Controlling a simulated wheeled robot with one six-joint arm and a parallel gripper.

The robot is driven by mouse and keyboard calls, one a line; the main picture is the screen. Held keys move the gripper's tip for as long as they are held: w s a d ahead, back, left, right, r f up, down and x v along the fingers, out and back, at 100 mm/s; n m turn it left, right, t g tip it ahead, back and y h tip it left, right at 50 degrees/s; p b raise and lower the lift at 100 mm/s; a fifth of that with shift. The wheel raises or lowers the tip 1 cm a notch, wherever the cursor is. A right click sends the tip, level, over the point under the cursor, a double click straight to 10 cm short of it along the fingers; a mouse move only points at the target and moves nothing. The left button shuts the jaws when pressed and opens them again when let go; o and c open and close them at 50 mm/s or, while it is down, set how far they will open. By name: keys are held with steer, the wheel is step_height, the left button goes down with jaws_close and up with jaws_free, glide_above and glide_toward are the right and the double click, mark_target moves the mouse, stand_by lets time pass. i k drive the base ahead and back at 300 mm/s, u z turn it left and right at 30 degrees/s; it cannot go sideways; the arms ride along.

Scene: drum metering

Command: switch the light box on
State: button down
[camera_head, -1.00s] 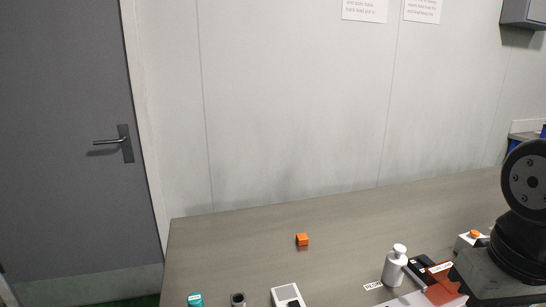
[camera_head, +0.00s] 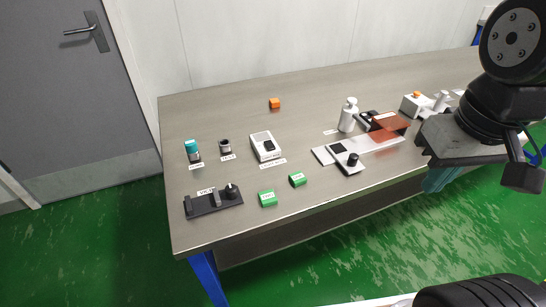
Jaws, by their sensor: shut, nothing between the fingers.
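A white box with a pale top panel and a black switch (camera_head: 267,146) stands on the table, left of the middle; it looks like the light box. A small label lies in front of it, too small to read surely. I cannot tell the switch's position or whether the panel is lit. Parts of my arm show at the right edge, over the table's right part, well away from this box. My gripper's fingers are not in view.
On the table (camera_head: 222,100) stand a teal-capped vial (camera_head: 193,151), a dark-topped jar (camera_head: 225,146), a black device with a knob (camera_head: 213,201), green blocks (camera_head: 267,198), an orange cube (camera_head: 274,103), a white bottle (camera_head: 348,116) and a white plate device (camera_head: 360,147). The back left is clear.

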mark_target(270, 146)
steer(key=k, duration=0.75)
steer(key=u, duration=0.65)
steer(key=i, duration=1.3)
steer(key=z, duration=0.5)
